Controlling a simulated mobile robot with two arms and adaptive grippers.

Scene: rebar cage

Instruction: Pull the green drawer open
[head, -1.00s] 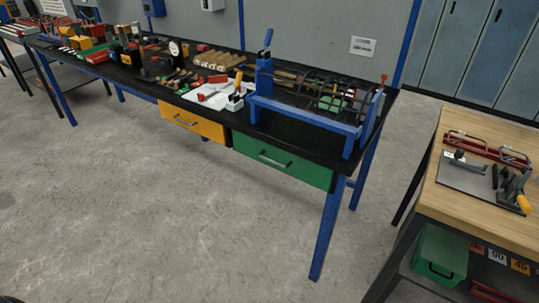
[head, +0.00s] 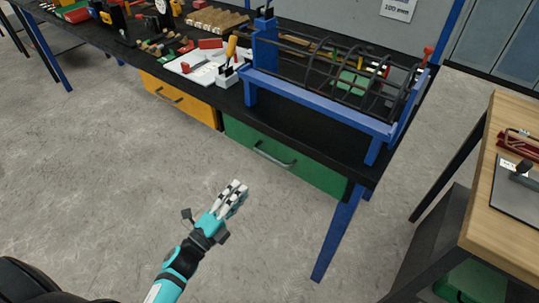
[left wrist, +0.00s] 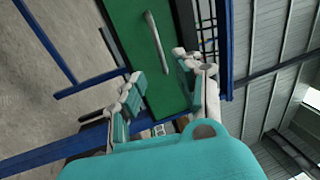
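The green drawer (head: 312,176) is closed under the black workbench top, near its right end. Its grey bar handle (head: 272,155) sits on the front face. My left gripper (head: 236,190) is in front of and below the drawer, apart from the handle. In the left wrist view the two fingers of my left gripper (left wrist: 158,76) are spread and empty. The green drawer front (left wrist: 125,25) and its handle (left wrist: 154,34) show beyond them, with the handle lying between the finger directions. My right gripper is not in view.
A yellow drawer (head: 178,99) is left of the green one. A blue frame with a rebar cage (head: 345,75) stands on the bench above. A blue bench leg (head: 338,235) is at the right, and a wooden-topped table (head: 500,225) stands further right. Floor in front is clear.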

